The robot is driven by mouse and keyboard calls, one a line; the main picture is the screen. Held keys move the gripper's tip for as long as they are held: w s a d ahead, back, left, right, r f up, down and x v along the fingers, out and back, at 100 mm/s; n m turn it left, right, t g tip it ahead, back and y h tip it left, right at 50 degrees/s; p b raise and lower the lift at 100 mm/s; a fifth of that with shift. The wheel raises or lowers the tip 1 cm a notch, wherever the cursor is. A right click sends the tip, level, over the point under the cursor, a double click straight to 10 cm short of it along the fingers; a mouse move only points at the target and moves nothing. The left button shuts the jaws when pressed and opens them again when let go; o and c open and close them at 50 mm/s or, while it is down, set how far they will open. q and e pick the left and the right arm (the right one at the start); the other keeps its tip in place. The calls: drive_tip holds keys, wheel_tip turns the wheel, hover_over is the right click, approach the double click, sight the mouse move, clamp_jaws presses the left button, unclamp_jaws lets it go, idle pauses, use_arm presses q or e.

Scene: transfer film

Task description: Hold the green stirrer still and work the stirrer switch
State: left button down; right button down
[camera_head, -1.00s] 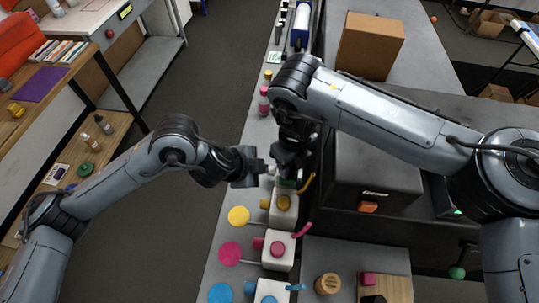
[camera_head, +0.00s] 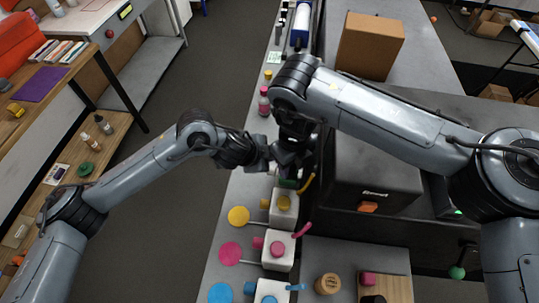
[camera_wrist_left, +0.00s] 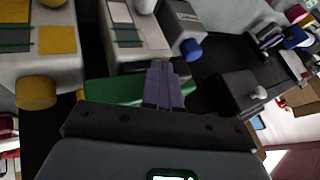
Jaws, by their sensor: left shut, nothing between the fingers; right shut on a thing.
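The green stirrer (camera_head: 288,184) is mostly hidden in the head view; a dark green part shows below my right gripper (camera_head: 287,164). My right gripper is shut on the stirrer, though the contact is covered. My left gripper (camera_head: 266,158) is close beside it on the left, shut and empty. In the left wrist view its closed fingers (camera_wrist_left: 164,86) are in front of a wide green part (camera_wrist_left: 110,91) and a pale body with green lines. I cannot tell whether they touch it. The switch cannot be made out clearly.
Yellow (camera_head: 283,207), pink (camera_head: 278,249) and blue (camera_head: 270,291) stirrers stand nearer on the narrow bench, with coloured discs to their left. A dark box (camera_head: 375,165) stands to the right. Bottles stand farther back. Open floor lies left of the bench.

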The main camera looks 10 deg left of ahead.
use_arm(q)
drive_tip(key=w, duration=0.2)
drive_tip(key=shift+w, duration=0.4)
drive_tip(key=shift+s, duration=0.1)
drive_tip(key=s+a+r, duration=0.3)
drive_tip(key=s+r, duration=0.5)
drive_tip(key=shift+s+a, duration=0.3)
drive_tip(key=shift+a, duration=0.1)
use_arm(e)
drive_tip(key=c, duration=0.7)
unclamp_jaws()
drive_tip(key=shift+o, duration=0.2)
drive_tip(key=shift+r, duration=0.1)
